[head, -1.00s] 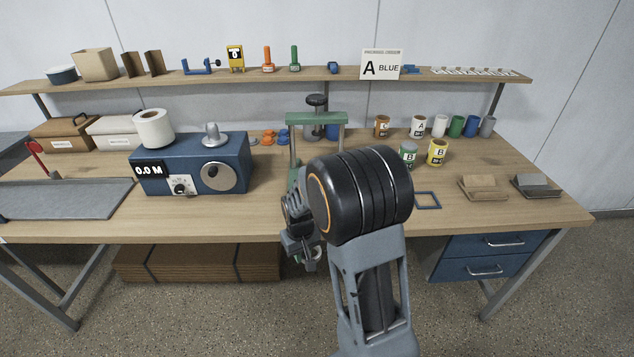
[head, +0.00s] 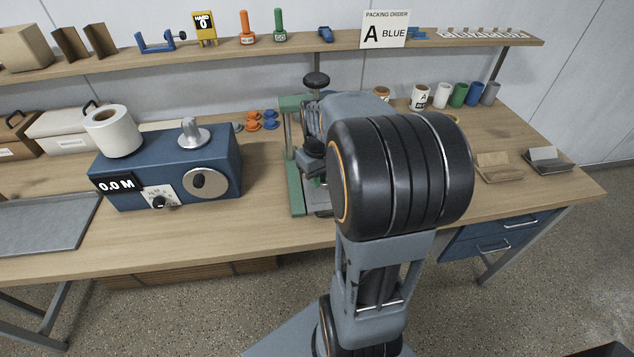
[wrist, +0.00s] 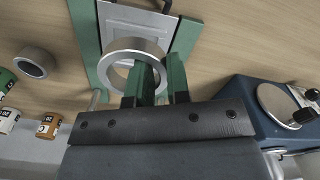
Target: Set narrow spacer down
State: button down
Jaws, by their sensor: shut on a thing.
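The narrow spacer, a silver metal ring (wrist: 115,52), is in the wrist view. My gripper (wrist: 161,66) is shut on the ring's near right wall, with one green-faced finger inside the ring and the other outside. The ring appears above the pale plate (wrist: 150,18) of the green-framed press (wrist: 85,30); I cannot tell whether it touches the plate. In the head view the press (head: 296,195) stands right of the blue machine, and my arm hides most of my gripper and the ring.
The blue machine (head: 222,160) with a white roll (head: 113,132) stands close on the left. Orange pieces (head: 253,120) lie behind it. Several cups and cans, including a green cup (head: 458,95), stand at the back right. Two small trays (head: 497,172) lie on the right.

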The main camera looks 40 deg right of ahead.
send_over(318, 194)
notch_tip(318, 194, down, 6)
jog(key=shift+f, duration=0.2)
jog(key=shift+w+d+f, duration=0.1)
jog(key=shift+f, duration=1.55)
jog(key=shift+f, duration=0.6)
jog(key=c, duration=1.1)
grip_release()
jog(key=shift+s+f, duration=0.1)
jog(key=shift+s, duration=0.1)
